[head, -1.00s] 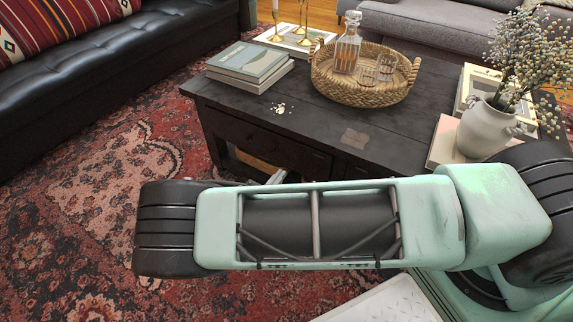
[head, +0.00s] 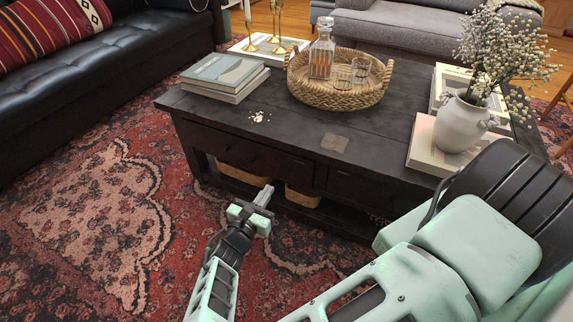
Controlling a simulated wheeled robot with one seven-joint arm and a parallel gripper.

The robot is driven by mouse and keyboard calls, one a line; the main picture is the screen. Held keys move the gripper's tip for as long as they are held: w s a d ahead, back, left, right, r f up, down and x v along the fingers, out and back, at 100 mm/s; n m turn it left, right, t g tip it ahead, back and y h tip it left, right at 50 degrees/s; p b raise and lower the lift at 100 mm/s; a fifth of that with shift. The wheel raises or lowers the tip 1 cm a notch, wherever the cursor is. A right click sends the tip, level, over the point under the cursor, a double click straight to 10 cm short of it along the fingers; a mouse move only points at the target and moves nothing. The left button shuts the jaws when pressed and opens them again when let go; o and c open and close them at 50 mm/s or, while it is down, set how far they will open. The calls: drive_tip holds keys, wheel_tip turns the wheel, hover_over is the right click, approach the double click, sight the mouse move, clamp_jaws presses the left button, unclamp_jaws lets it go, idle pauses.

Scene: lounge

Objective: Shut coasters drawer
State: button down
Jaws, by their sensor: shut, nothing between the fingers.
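The dark wooden coffee table (head: 225,115) stands ahead with two drawer fronts along its near side. The left drawer front (head: 245,155) looks flush with the table frame. The right drawer front (head: 375,190) also looks flush, but my arm covers its right end. I cannot tell from here which one is the coasters drawer. My gripper (head: 265,195) is shut and empty. It is low in front of the table, below the left drawer's right part, apart from the drawer fronts as far as I can see.
On the table are books (head: 225,75), a wicker tray (head: 340,97) with a decanter and glasses, and a white vase (head: 463,125) of flowers. Baskets (head: 302,197) sit on the lower shelf. A black sofa (head: 90,90) is at left. Open rug (head: 90,230) lies in front.

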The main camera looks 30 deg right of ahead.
sight(291, 156)
drive_tip(key=b+x, duration=0.3)
drive_tip(key=x, duration=0.9)
drive_tip(key=shift+f, duration=0.15)
drive_tip(key=shift+w+d+b, duration=0.25)
drive_tip(key=shift+d+b, duration=0.1)
drive_tip(key=shift+d, duration=0.05)
drive_tip(key=shift+w+d+r, duration=0.15)
drive_tip(key=shift+d+r, duration=0.05)
drive_tip(key=shift+p+x, duration=0.7)
drive_tip(key=shift+x, duration=0.2)
